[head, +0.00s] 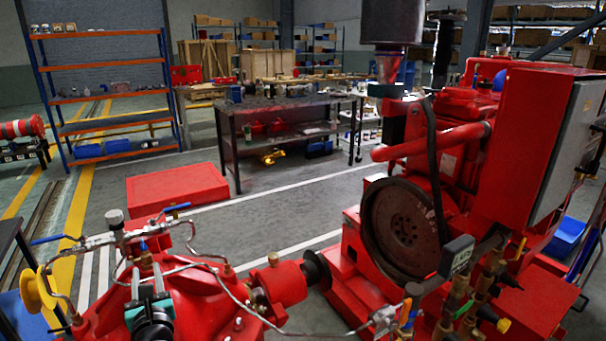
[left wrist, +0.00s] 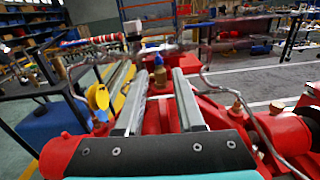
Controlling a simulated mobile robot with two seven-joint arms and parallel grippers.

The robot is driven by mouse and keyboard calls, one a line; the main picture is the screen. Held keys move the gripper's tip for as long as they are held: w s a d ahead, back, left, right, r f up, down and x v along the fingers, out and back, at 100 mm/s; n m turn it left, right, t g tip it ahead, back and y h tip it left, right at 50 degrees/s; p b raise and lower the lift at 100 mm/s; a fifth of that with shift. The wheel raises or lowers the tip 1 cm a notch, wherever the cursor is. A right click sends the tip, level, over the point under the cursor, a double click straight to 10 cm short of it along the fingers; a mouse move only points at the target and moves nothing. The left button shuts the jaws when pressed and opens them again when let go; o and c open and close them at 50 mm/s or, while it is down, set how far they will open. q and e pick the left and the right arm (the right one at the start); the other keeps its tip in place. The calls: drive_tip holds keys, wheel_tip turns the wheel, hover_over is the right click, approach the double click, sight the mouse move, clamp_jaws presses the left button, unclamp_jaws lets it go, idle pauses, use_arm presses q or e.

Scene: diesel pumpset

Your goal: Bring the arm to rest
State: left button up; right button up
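My left gripper (head: 147,276) is low at the left of the head view, over the red pump (head: 205,308). In the left wrist view its two grey fingers (left wrist: 160,80) stand apart with nothing held between them. A brass fitting with a blue top (left wrist: 159,74) shows in the gap, beyond the fingers. I cannot tell whether the fingers touch any of the pipework. My right gripper is not in view.
Thin metal pipes (head: 205,257) run close around the left gripper, with a yellow round part (head: 37,292) to its left. The red engine (head: 455,130) with its flywheel (head: 403,222) fills the right. Clear floor lies before the workbench (head: 285,103).

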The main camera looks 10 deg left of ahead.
use_arm(q)
drive_tip(key=d+r+m+t+h, duration=0.2)
drive_tip(key=d+m+h, duration=0.5)
drive_tip(key=m, duration=0.4)
drive_tip(key=d+r+m+t+h, duration=0.2)
drive_tip(key=d+m+h, duration=0.3)
drive_tip(key=d+m, duration=0.55)
drive_tip(key=s+d+f+m+g+h, duration=0.5)
drive_tip(key=s+d+f+m+g, duration=0.45)
drive_tip(key=m, duration=0.55)
drive_tip(key=s+a+f+m+g+y, duration=0.1)
drive_tip(key=s+f+m+g+y, duration=0.25)
drive_tip(key=s, duration=0.55)
drive_tip(key=s+a+f+m+g+y, duration=0.25)
drive_tip(key=s+m, duration=0.25)
drive_tip(key=s, duration=0.4)
wheel_tip(320, 180, down, 22)
drive_tip(key=s+d, duration=0.1)
drive_tip(key=s, duration=0.1)
drive_tip(key=s+a+f+g, duration=0.2)
drive_tip(key=s+f, duration=1.1)
drive_tip(key=s, duration=0.2)
drive_tip(key=shift+a+f+m, duration=0.25)
drive_tip(key=shift+a+m, duration=0.1)
drive_tip(key=shift+m, duration=0.05)
